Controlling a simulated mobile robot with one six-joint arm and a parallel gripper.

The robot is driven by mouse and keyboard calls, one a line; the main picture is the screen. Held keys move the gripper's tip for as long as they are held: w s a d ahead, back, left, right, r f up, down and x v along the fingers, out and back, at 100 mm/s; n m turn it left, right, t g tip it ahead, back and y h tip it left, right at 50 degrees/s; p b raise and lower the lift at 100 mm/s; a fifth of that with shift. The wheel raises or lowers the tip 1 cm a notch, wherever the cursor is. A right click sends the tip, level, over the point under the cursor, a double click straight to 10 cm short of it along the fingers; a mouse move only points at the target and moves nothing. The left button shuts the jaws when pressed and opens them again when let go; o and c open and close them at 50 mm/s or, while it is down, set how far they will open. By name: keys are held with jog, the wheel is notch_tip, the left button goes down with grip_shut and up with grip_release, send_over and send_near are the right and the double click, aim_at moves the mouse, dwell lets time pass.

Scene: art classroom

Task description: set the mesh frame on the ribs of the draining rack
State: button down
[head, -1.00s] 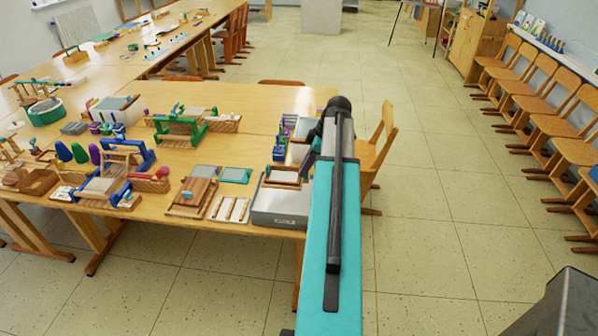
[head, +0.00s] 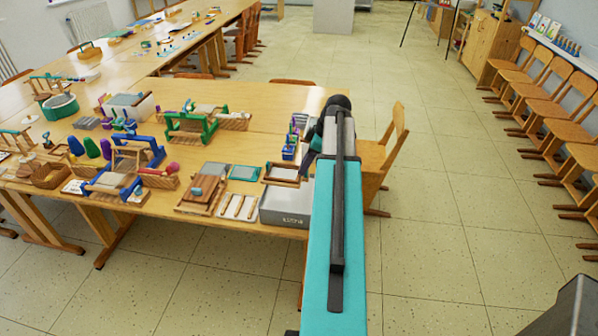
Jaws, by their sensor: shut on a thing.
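A small wooden frame with a pale mesh panel (head: 282,173) shows just left of my arm, over the back of a grey box. My gripper (head: 306,164) is mostly hidden behind my dark and teal arm. Only a dark part of it shows, at the frame's right end, shut on the frame. The frame looks roughly level; whether it clears the box rim is hard to tell. A grey ribbed piece (head: 87,123) lies at the table's left and may be the draining rack, but it is too small to be sure.
The grey box (head: 284,216) stands at the table's front right corner. Left of it are a white board with wooden bars (head: 238,207), a wooden press-like stack (head: 202,189) and a grey-green panel (head: 244,173). A green stand (head: 190,127) is behind. A chair (head: 382,155) stands right of the table.

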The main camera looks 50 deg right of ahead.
jog(key=shift+m, duration=0.7)
jog(key=w+a, duration=0.3)
jog(key=w+a+r, duration=0.1)
jog(key=w+a, duration=0.2)
jog(key=a, duration=0.1)
jog(key=w+a+r+b, duration=0.1)
jog(key=w+a, duration=0.2)
jog(key=a, duration=0.1)
jog(key=shift+w+a+r, duration=0.15)
jog(key=shift+a+r, duration=0.05)
jog(key=w+a+r+m, duration=0.1)
jog(key=w+a+r, duration=0.1)
jog(key=a, duration=1)
jog(key=w+a+r+m+h+b, duration=0.1)
jog(key=w+a+r+m, duration=0.1)
jog(key=a, duration=1)
jog(key=w+a+r+m+h+b, duration=0.1)
jog(key=w+a+r, duration=0.2)
jog(key=a, duration=1)
jog(key=w, duration=0.3)
jog(key=shift+r+m+t, duration=0.3)
jog(key=shift+r, duration=0.1)
jog(key=shift+s+a, duration=0.1)
